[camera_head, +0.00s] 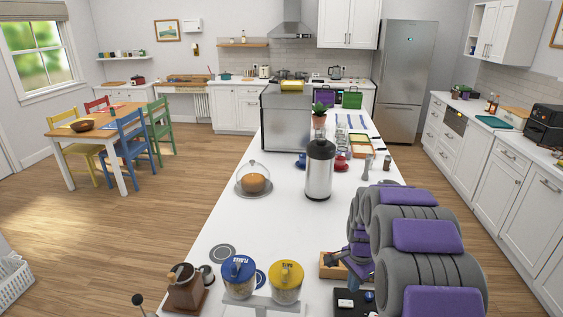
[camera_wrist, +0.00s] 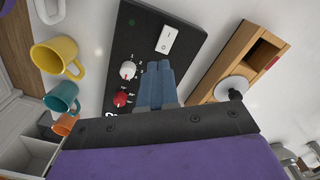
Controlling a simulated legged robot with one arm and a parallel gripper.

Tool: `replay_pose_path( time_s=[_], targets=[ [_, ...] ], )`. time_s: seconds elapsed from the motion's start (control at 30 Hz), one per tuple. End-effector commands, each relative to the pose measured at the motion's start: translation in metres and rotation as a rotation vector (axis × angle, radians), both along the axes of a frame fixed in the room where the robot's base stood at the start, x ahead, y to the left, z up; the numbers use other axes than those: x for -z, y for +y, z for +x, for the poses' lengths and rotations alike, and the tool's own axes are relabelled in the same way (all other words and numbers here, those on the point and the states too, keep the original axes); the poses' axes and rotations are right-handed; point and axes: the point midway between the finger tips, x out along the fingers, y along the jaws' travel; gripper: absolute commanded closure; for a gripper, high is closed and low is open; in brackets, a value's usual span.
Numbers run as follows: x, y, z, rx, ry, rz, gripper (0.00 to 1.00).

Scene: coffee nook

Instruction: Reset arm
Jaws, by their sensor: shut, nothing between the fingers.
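My gripper (camera_wrist: 160,68) shows in the wrist view as two blue fingers pressed together, shut and empty. The fingers appear over a black panel (camera_wrist: 135,60) with a white rocker switch (camera_wrist: 168,39), a white knob (camera_wrist: 128,70) and a red knob (camera_wrist: 121,99). I cannot tell how far the fingertips are from the panel. In the head view my purple and grey arm covers the lower right of the counter and hides part of the black device (camera_head: 345,303). A wooden box (camera_wrist: 226,64) lies to the right of the fingers.
Yellow (camera_wrist: 55,54), teal (camera_wrist: 62,97) and orange (camera_wrist: 64,124) mugs show at left in the wrist view. On the white counter stand blue-lidded (camera_head: 238,278) and yellow-lidded (camera_head: 286,283) jars, a grinder (camera_head: 185,290), a steel dispenser (camera_head: 319,170) and a domed cake (camera_head: 254,182).

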Motion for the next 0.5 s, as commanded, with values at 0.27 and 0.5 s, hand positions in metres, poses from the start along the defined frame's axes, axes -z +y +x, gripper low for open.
replay_pose_path(
  time_s=[0.27, 0.5],
  targets=[
    [-0.052, 0.034, -0.069, -0.251, 0.03, 0.009, 1.0],
    [-0.088, 0.062, -0.142, -0.501, 0.056, 0.023, 1.0]
  ],
)
